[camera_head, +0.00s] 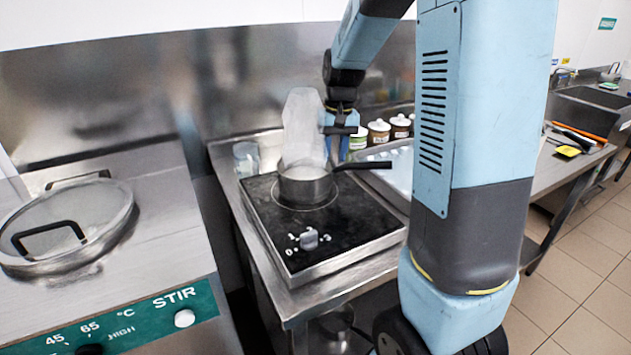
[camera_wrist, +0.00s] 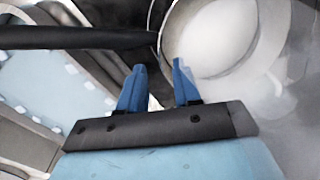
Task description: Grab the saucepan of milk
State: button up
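The saucepan (camera_head: 305,190) stands on the black hot plate, with white milk inside and its black handle (camera_head: 362,165) pointing right. Pale steam rises above it. In the wrist view the milk (camera_wrist: 222,38) fills the upper right, and the handle (camera_wrist: 75,38) runs across the upper left to the pan's wall. My gripper (camera_wrist: 158,66) has two blue fingers set apart, with nothing between them. The fingertips appear just short of the handle in that picture, near where it meets the pan. In the head view my gripper (camera_head: 337,153) is behind the handle; its fingertips are hard to make out.
The hot plate (camera_head: 350,218) has a knob (camera_head: 309,239) at its front. Several lidded jars (camera_head: 379,131) and an ice-like tray stand to the right. A glass beaker (camera_head: 246,158) is behind left. A lidded machine (camera_head: 65,222) is at the left.

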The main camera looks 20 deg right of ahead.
aim_at(331, 171)
jog(key=f, duration=0.3)
jog(key=a+f, duration=0.1)
jog(key=shift+s+f, duration=0.4)
jog(key=shift+f, duration=0.5)
jog(key=shift+c, duration=0.3)
grip_shut()
dwell(0.5)
